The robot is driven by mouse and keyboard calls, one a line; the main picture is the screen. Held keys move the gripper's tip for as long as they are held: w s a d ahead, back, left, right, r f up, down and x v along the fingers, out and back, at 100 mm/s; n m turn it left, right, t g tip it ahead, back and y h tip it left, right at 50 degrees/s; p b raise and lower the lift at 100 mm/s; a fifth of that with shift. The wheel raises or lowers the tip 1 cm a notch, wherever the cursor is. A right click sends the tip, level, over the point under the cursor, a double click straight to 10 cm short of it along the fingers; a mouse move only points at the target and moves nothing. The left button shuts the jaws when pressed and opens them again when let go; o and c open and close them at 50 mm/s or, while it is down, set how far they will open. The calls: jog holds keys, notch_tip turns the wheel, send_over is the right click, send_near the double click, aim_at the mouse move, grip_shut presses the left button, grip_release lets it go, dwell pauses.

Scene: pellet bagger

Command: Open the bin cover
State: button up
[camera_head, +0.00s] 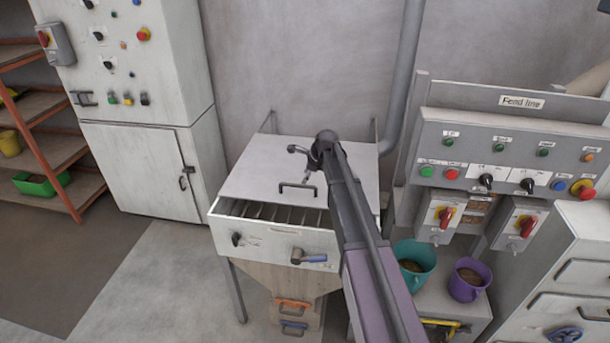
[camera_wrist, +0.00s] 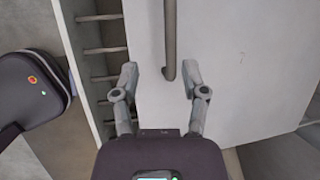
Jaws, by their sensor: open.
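The white bin cover (camera_head: 265,170) lies over the back part of the bin (camera_head: 222,227), and a strip of slatted grate (camera_head: 265,211) shows along its front edge. The cover's dark bar handle (camera_head: 297,187) sits near that front edge. In the wrist view the handle (camera_wrist: 170,35) runs down from the top edge, and its end shows between my fingertips. My gripper (camera_wrist: 160,72) is open, with one finger on each side of the handle's end and nothing held. Contact with the cover cannot be told. In the head view my arm hides the cover's right side.
A grey pipe (camera_head: 403,80) rises behind the bin on the right. The feed line panel (camera_head: 470,155) stands right, above a teal bucket (camera_head: 417,256) and a purple bucket (camera_head: 467,285). A white cabinet (camera_head: 140,165) stands left. The floor at front left is clear.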

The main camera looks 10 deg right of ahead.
jog(key=p+v, duration=0.7)
jog(key=v, duration=0.2)
jog(key=shift+p, duration=0.35)
dwell(0.7)
jog(key=shift+f, duration=0.15)
dwell(0.3)
jog(key=s+f+n+g+h+b, duration=0.1)
jog(key=s+f+n, duration=0.1)
jog(key=s+n, duration=0.8)
jog(key=s+a+f+n+g+h+b, duration=0.1)
jog(key=s+n, duration=1)
jog(key=s, duration=1.1)
jog(key=shift+s+f+g+h+b, duration=0.4)
jog(key=shift+f+g+h, duration=0.3)
jog(key=shift+h, duration=0.1)
